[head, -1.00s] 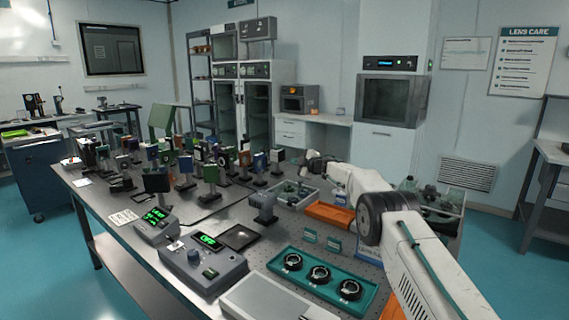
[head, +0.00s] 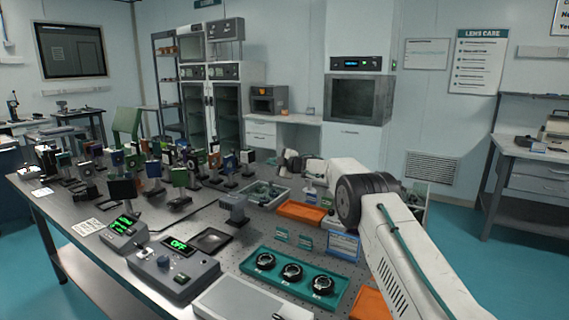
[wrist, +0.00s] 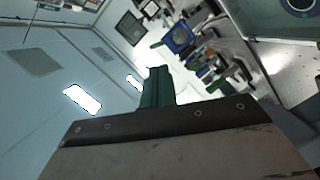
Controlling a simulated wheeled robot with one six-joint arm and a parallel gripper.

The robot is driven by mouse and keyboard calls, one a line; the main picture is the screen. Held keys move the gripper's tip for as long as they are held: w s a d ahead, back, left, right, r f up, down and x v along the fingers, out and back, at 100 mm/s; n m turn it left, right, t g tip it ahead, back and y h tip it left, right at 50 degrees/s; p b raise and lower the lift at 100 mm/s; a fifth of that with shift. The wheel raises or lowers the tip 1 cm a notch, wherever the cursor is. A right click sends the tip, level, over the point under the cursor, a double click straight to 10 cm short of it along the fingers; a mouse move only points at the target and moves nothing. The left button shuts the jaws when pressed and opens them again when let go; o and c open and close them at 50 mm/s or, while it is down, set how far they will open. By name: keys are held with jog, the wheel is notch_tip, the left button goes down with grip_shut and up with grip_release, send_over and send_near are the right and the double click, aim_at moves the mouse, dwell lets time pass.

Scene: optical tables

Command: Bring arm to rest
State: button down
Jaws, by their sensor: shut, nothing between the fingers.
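My white arm (head: 395,245) rises from the lower right, bends at a dark elbow joint, and reaches over the optical table (head: 215,265) toward its far side. Its wrist end is small in the head view, above the back of the table, and the fingertips cannot be made out there. In the wrist view my gripper (wrist: 157,72) shows its green fingers beyond a dark band. They are together, with nothing held. The wrist view is tilted, with the wall and ceiling lights at left and table items at upper right.
A green tray with three black rings (head: 292,281), an orange bin (head: 302,212) and a grey control box (head: 172,270) stand on the table near my arm. Several optical mounts crowd the left side. Open floor (head: 460,245) lies to the right.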

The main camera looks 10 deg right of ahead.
jog(key=s+d+f+m+h, duration=0.4)
jog(key=d+f+m+h, duration=0.2)
jog(key=d, duration=0.5)
jog(key=s+d+r+m+g+h, duration=0.2)
jog(key=s+d+m+g+h, duration=0.15)
jog(key=s, duration=0.45)
jog(key=s+d+r+m+g+h, duration=0.1)
jog(key=s+d+m+g+h, duration=0.2)
jog(key=s, duration=0.6)
jog(key=s+a+r+m+g+y, duration=0.1)
jog(key=s+a+r+m+g, duration=0.1)
jog(key=s, duration=1.8)
jog(key=s+a+r+m+g+y, duration=0.1)
jog(key=s+a+r, duration=0.3)
jog(key=s, duration=1.7)
jog(key=s+a+r+m+g+y, duration=0.1)
jog(key=s+a+r+m+g, duration=0.2)
jog(key=s, duration=1.8)
jog(key=shift+a, duration=1.15)
